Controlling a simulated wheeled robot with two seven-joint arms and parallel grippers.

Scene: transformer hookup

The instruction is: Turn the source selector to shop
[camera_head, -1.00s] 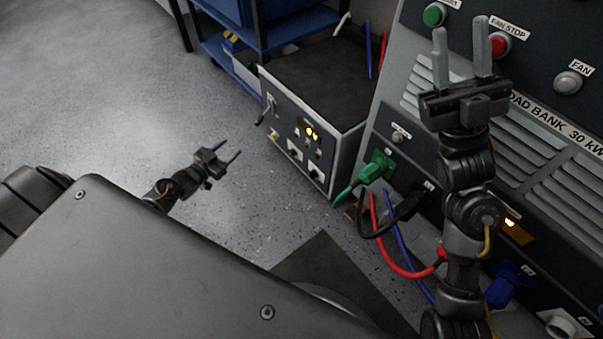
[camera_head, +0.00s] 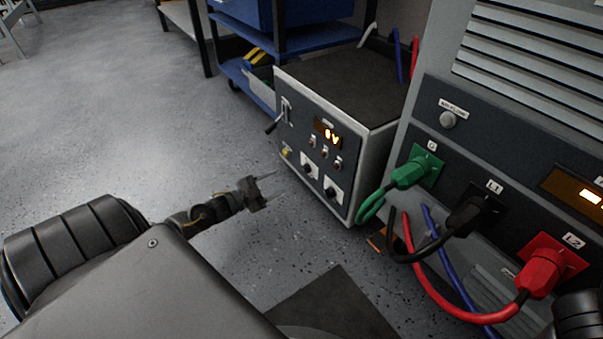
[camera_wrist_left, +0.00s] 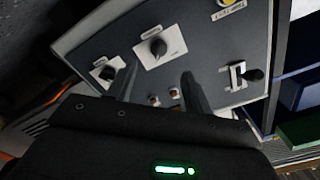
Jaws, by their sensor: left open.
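A grey box with a dark top carries a control panel (camera_head: 318,160) on its front. Two black rotary knobs on white plates sit low on it, one nearer the yellow button (camera_head: 308,172) and one to its right (camera_head: 331,192). The left wrist view shows the same two knobs, (camera_wrist_left: 158,47) and (camera_wrist_left: 107,73). Their labels are too small to read, so I cannot tell which is the source selector. My left gripper (camera_head: 272,187) is open and empty in front of the panel, apart from it. Its fingers (camera_wrist_left: 158,82) point at the panel. My right gripper is out of view.
A lever (camera_head: 278,119) sticks out at the panel's left, above a yellow button (camera_head: 287,152). A lit display (camera_head: 328,133) reads near the top. Green (camera_head: 412,173), black (camera_head: 472,210) and red (camera_head: 545,268) plugs with cables stand at right. Open floor (camera_head: 110,130) lies left.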

